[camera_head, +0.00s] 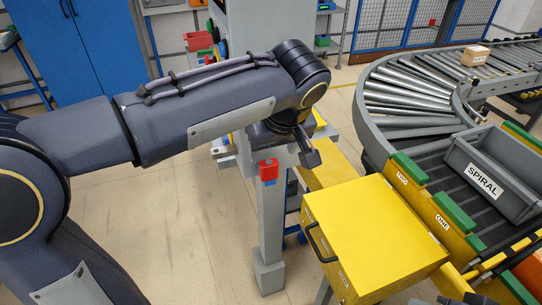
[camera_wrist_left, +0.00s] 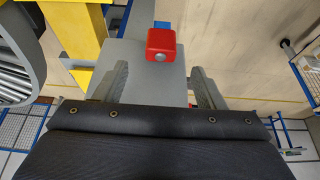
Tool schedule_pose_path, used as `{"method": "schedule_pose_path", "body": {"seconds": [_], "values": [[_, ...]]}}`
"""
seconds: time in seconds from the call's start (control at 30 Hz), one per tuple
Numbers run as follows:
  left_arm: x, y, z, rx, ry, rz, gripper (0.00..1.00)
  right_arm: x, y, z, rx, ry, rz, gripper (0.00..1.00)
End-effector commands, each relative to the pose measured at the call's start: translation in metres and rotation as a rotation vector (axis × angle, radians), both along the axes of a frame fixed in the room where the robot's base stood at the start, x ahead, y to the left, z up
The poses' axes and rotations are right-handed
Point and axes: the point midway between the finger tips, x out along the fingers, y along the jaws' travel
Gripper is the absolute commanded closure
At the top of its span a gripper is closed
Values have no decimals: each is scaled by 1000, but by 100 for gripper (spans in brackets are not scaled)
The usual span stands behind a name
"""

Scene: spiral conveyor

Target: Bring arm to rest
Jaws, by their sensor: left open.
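My left arm comes in from the left in the head view and reaches across to the grey post. My left gripper (camera_head: 308,153) points down beside the top of that post, partly hidden by my own wrist. In the left wrist view, the two fingers of my left gripper (camera_wrist_left: 160,82) stand apart with nothing held between them. A red block with a round grey spot (camera_wrist_left: 161,44) shows just beyond the fingers. A red block on the post (camera_head: 268,167) also shows in the head view, just below my gripper. My right gripper is not in view.
A yellow box with a black handle (camera_head: 370,235) stands right of the post. Behind it are a curved roller conveyor (camera_head: 410,95), a grey bin labelled SPIRAL (camera_head: 492,180) and a small carton (camera_head: 475,55). Blue cabinets (camera_head: 80,45) stand back left. Floor (camera_head: 170,225) is clear below my arm.

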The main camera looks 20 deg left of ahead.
Motion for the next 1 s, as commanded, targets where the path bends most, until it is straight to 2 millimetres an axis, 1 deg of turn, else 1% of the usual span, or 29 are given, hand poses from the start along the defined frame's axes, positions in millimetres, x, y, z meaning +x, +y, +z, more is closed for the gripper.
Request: {"method": "schedule_pose_path", "body": {"seconds": [0.03,0.13,0.53,0.6,0.67,0.77,0.8,0.87,0.9,0.97,1.0], "values": [[-2,-1,4,-1,-1,0,37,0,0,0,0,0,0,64],[-3,-2,8,-1,-1,1,37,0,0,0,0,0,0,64],[-3,-1,8,0,1,0,37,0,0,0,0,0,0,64],[-5,3,7,-8,7,-4,37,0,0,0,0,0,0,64],[-9,12,3,-25,24,-21,37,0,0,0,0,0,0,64],[-28,41,-12,-94,68,-88,37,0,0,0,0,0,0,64],[-41,54,-19,-134,82,-128,37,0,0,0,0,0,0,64],[-64,73,-33,-199,94,-193,37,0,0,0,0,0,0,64],[-80,83,-42,-243,88,-239,37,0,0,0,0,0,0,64],[-106,93,-55,-298,64,-304,37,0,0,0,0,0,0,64],[-122,97,-63,-327,40,-343,37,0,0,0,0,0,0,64]]}}
